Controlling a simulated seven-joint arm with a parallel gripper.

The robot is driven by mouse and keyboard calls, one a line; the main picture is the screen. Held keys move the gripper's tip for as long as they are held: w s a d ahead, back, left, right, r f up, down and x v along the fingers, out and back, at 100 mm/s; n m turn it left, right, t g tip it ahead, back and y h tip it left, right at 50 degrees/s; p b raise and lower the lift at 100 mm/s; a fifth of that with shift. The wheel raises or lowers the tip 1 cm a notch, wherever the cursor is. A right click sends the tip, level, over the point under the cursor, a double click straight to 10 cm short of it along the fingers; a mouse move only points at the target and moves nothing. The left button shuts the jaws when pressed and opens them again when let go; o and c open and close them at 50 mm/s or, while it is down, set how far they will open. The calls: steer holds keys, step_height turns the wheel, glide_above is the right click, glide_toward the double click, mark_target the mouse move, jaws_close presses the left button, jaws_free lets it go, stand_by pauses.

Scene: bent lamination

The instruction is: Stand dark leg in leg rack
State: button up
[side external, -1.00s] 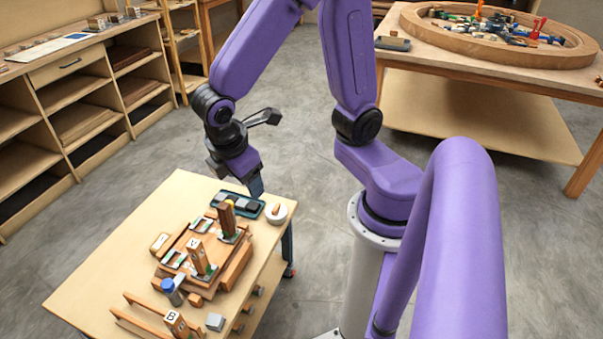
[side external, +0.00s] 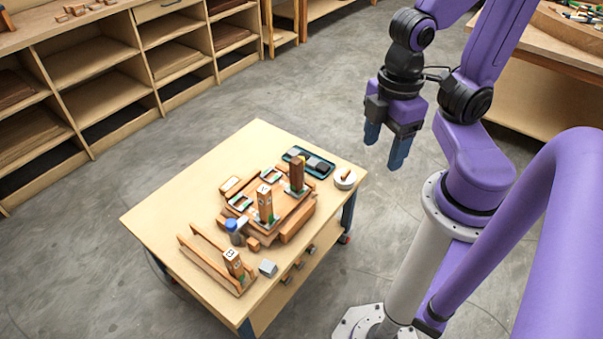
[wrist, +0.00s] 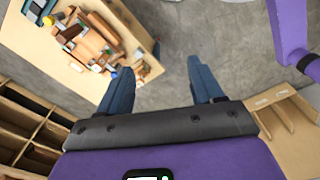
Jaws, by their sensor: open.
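The dark leg (side external: 297,174) is a dark brown block standing upright at the back right of a wooden fixture (side external: 293,223) with pale, green-edged seats. A lighter leg marked with a letter (side external: 264,203) stands upright in the same fixture, and a leg marked B (side external: 233,263) stands at the front between two wooden rails (side external: 205,262). I cannot tell for sure which of these is called the leg rack. My gripper (side external: 385,145) is open and empty, in the air right of the table and apart from the dark leg. Its spread fingers (wrist: 160,68) show in the wrist view.
A dark green tray (side external: 322,174) with grey blocks and a round white dish (side external: 345,179) lie behind the fixture. A blue-capped bottle (side external: 234,230) and a grey block (side external: 268,268) stand near the front. The table's (side external: 165,208) left side is clear.

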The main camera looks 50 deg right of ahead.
steer(key=w+a+f+m, duration=0.2)
steer(key=w+f+m, duration=0.15)
steer(key=w, duration=0.75)
steer(key=m, duration=0.9)
glide_above(296, 160)
step_height(296, 160, down, 16)
step_height(296, 160, down, 17)
steer(key=shift+f, duration=0.1)
steer(key=shift+c, duration=0.3)
steer(key=c, duration=1.2)
steer(key=shift+o, duration=0.2)
